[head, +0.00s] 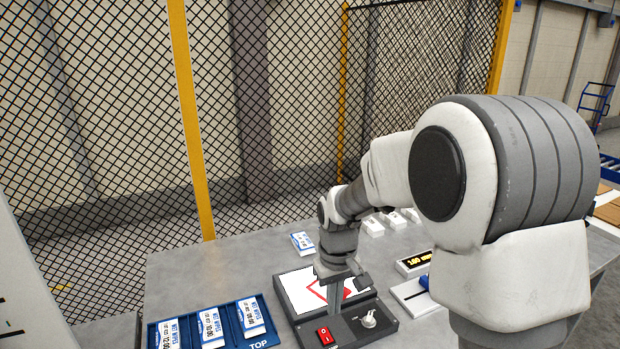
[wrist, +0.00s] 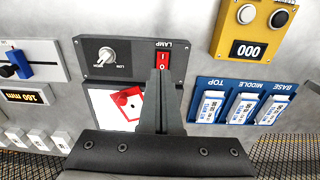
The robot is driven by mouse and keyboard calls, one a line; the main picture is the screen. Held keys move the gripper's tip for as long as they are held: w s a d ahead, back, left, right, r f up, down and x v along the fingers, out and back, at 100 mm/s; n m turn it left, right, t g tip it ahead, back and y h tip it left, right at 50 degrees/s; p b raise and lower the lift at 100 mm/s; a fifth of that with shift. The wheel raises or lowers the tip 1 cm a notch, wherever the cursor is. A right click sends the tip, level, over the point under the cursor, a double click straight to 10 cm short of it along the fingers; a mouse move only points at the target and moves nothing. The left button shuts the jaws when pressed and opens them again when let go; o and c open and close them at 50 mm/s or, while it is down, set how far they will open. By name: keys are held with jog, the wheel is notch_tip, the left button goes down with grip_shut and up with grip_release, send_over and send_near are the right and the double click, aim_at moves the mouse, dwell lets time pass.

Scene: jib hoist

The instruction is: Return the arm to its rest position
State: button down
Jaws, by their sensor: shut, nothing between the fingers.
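My gripper (head: 335,306) is at the end of my bent arm, low over the lamp box (head: 390,335) on the grey table. Its fingers are together with nothing between them. In the wrist view my gripper (wrist: 158,72) shows with its fingertips overlapping the area beside the red rocker switch (wrist: 163,62) marked LAMP. I cannot tell whether the tips touch the switch or the box. My arm covers much of the right side of the head view.
A blue tray (head: 272,336) with white-and-blue packets lies left of the lamp box. A loose packet (head: 302,241) lies behind. A slider unit (wrist: 40,60), an amber display (wrist: 26,97) and a yellow button box (wrist: 246,46) are nearby. Mesh fencing (head: 110,120) stands behind the table.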

jog(key=s+d+r+m+t, duration=0.25)
jog(key=s+d+r, duration=0.25)
jog(key=s+r, duration=0.55)
jog(key=s+d+r+m+t, duration=0.1)
jog(key=s+r, duration=0.1)
jog(key=s, duration=0.3)
jog(key=s+d+r+t, duration=0.1)
jog(key=s+d+r, duration=0.1)
jog(key=s, duration=0.4)
jog(key=shift+d+r+m+t, duration=0.3)
jog(key=shift+r+m+t, duration=0.05)
jog(key=shift+r, duration=0.15)
